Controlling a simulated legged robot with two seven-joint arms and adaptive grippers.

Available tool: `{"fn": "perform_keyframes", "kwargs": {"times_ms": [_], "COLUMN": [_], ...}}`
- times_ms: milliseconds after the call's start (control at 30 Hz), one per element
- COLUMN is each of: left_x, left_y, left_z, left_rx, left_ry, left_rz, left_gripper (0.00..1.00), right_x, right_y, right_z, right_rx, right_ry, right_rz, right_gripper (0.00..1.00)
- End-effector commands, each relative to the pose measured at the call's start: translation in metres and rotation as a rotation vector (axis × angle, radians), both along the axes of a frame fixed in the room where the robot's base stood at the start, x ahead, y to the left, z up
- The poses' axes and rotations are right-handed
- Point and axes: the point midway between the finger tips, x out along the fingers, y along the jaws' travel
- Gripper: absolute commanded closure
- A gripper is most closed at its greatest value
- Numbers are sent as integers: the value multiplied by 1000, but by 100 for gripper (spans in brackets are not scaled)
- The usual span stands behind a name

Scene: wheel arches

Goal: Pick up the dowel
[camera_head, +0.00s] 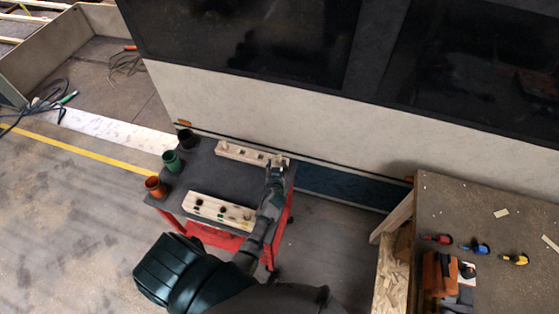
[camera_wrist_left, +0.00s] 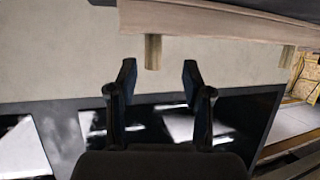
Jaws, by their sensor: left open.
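In the wrist view a light wooden dowel (camera_wrist_left: 153,52) sticks out of a wooden block (camera_wrist_left: 215,22). A second dowel (camera_wrist_left: 286,56) sticks out farther right. My left gripper (camera_wrist_left: 158,72) is open, and its fingertips lie to either side of the first dowel's end without visible contact. In the head view my left gripper (camera_head: 277,170) is at the right end of the rear wooden block (camera_head: 236,152) and partly hides that end. The dowels are too small there to tell apart clearly. My right gripper is not in view.
The blocks stand on a dark-topped red cart (camera_head: 197,172). A front wooden block (camera_head: 218,211) has dark holes. An orange cup (camera_head: 155,187), a green cup (camera_head: 172,161) and a black cup (camera_head: 187,139) line the left edge. A pale panelled wall (camera_head: 330,115) rises behind.

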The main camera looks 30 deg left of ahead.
Motion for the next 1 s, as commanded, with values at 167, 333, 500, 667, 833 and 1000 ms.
{"fn": "perform_keyframes", "kwargs": {"times_ms": [167,333,500,667,833,1000], "left_x": [18,41,48,48,48,48], "left_y": [4,11,16,16,16,16], "left_z": [-4,-14,-18,-17,-18,-18], "left_rx": [3,3,1,0,0,1], "left_ry": [-2,1,0,-1,-1,0], "left_rz": [-1,0,0,0,0,0], "left_gripper": [50,50,50,50,90,98], "right_x": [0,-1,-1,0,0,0], "right_y": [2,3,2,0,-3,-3], "right_z": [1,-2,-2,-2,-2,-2], "right_rx": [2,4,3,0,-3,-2], "right_ry": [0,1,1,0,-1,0], "right_rz": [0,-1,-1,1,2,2], "right_gripper": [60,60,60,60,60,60]}}
